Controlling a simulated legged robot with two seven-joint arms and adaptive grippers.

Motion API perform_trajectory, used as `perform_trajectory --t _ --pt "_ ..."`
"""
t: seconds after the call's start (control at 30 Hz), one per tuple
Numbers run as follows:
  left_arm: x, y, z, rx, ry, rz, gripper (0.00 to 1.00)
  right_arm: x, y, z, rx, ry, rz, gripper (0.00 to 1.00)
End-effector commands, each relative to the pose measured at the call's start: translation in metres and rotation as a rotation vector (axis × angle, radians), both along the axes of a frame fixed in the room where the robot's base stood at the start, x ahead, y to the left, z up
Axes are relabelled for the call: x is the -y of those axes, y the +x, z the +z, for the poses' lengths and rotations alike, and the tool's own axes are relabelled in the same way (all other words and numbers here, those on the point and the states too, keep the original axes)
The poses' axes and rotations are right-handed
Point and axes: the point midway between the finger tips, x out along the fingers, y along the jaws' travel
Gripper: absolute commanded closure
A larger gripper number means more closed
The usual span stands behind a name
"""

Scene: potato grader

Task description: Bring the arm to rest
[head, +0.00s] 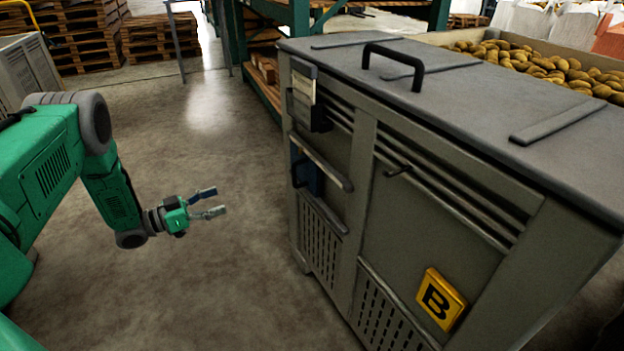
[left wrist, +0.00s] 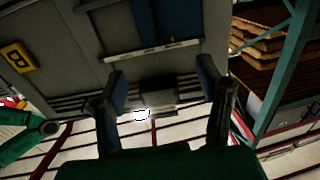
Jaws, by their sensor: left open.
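My left arm comes in from the left in the head view, green with dark joints. My left gripper (head: 215,201) is open and empty, held in the air above the concrete floor. It is to the left of the grey cabinet (head: 440,215) and apart from it. In the left wrist view the two fingers of the left gripper (left wrist: 168,105) stand apart with nothing held between them, and the cabinet (left wrist: 80,45) shows behind them. My right gripper is not in the head view.
The cabinet has a black top handle (head: 393,62), a bar handle (head: 320,160) and a yellow B plate (head: 440,299). Potatoes (head: 550,68) fill a bin behind it. Pallets (head: 160,38) are stacked at the back left. The floor (head: 215,285) around the left gripper is clear.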

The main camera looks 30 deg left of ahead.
Motion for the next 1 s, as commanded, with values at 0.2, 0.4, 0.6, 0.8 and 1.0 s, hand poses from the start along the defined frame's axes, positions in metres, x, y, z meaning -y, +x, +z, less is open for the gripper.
perform_trajectory --t 0.2,0.4,0.6,0.8,1.0 --pt "0.000 -0.001 0.000 0.000 0.000 0.000 0.40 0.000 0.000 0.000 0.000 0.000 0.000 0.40" --pt "0.000 -0.001 0.000 0.001 0.001 0.000 0.40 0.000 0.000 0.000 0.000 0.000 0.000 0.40" --pt "0.024 0.011 -0.001 -0.048 -0.013 0.035 0.40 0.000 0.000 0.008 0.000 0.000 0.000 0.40" --pt "0.144 0.013 -0.023 -0.415 -0.009 0.198 0.40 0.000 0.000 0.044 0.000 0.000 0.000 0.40" --pt "0.235 -0.103 -0.045 -0.941 0.160 0.312 0.40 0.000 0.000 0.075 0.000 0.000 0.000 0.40"
